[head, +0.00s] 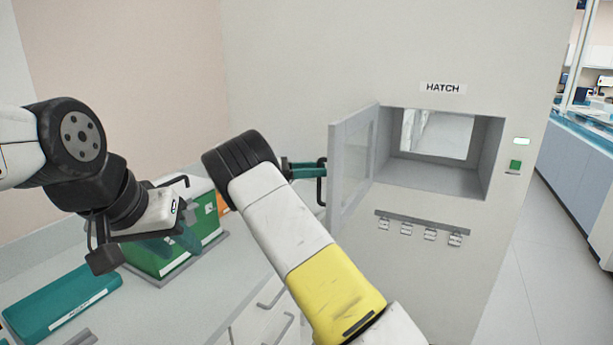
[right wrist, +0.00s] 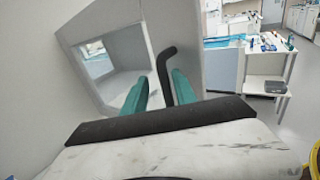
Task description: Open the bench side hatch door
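The grey hatch door (head: 351,165) stands swung open on the left of the hatch opening (head: 435,180), and the recess behind it is in plain view. Its black handle (head: 321,184) is on the door's outer, left side. My right gripper (head: 305,169) is at the handle. In the right wrist view its two teal fingers (right wrist: 159,92) are apart, with the black handle (right wrist: 166,68) between them, close to the right finger; a gap shows at the left finger. My left gripper (head: 175,242) hangs over the bench at left, fingers apart and empty.
A green and white box (head: 205,222) stands on the bench under my left gripper, with a teal case (head: 62,302) at front left. A rail with several tagged hooks (head: 425,229) is below the hatch. Open floor (head: 535,250) lies to the right.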

